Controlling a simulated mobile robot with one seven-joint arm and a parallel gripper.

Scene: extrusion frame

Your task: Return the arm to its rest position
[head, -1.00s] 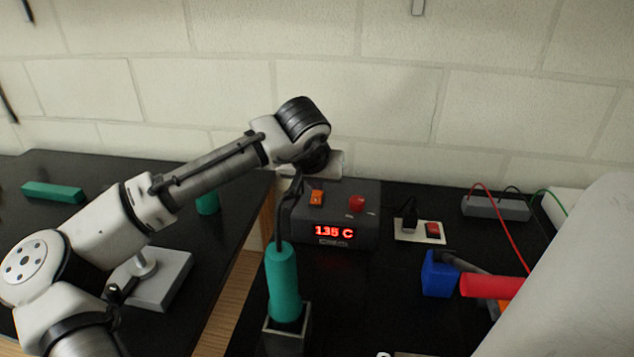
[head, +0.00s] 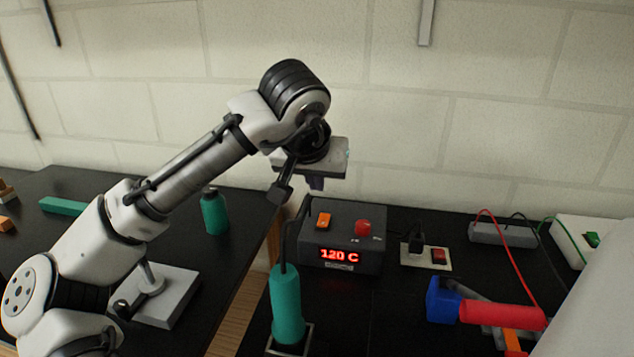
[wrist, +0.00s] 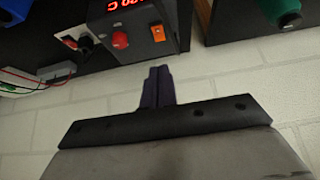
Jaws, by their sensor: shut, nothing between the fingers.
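My gripper (head: 316,183) hangs at the end of my arm in the head view, above and behind the control box, apart from it. Its dark fingers (wrist: 157,88) are together in the wrist view, with nothing between them. The control box (head: 342,237) is dark grey with an orange switch, a red knob and a red display reading 120 C. It also shows in the wrist view (wrist: 140,32), upside down. The teal-handled tool (head: 286,305) stands upright in a square holder in front of the box.
A socket plate (head: 426,256), a grey block (head: 502,232) with wires and a blue and red tool (head: 502,312) lie to the right. A teal bottle (head: 214,212) and a grey stand (head: 170,300) are on the left bench. The block wall (head: 480,80) is behind.

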